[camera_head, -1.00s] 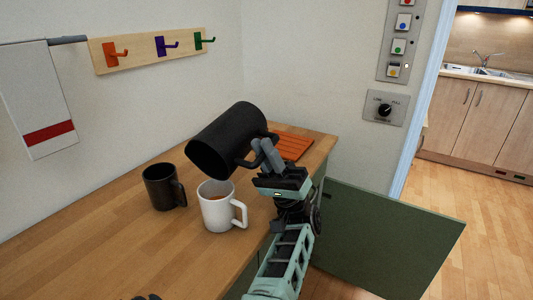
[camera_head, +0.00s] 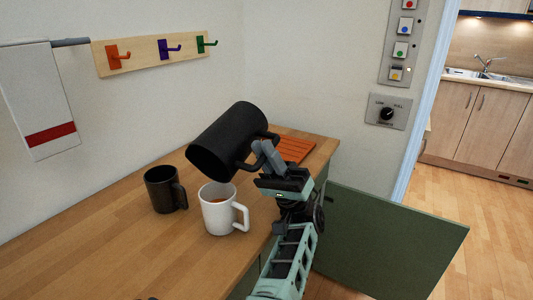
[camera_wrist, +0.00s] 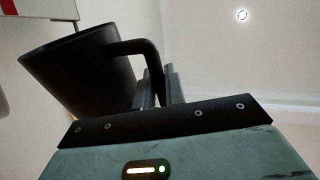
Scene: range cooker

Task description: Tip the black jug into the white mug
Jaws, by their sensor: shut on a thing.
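The black jug (camera_head: 229,139) is held in the air, tilted with its mouth down and to the left, above the white mug. My gripper (camera_head: 265,156) is shut on the jug's handle; the jug also shows in the wrist view (camera_wrist: 82,68), with my gripper's fingers (camera_wrist: 160,88) at the handle. The white mug (camera_head: 217,214) stands upright on the wooden counter, its handle to the right. Something brown shows inside it. The jug's lower rim is just above the mug's rim. No stream between them can be made out.
A small black mug (camera_head: 160,190) stands left of the white mug on the counter (camera_head: 90,250). An orange slatted mat (camera_head: 294,149) lies behind my gripper. A hook rail (camera_head: 140,54) and a towel (camera_head: 38,100) hang on the wall. A green door (camera_head: 390,240) stands open at right.

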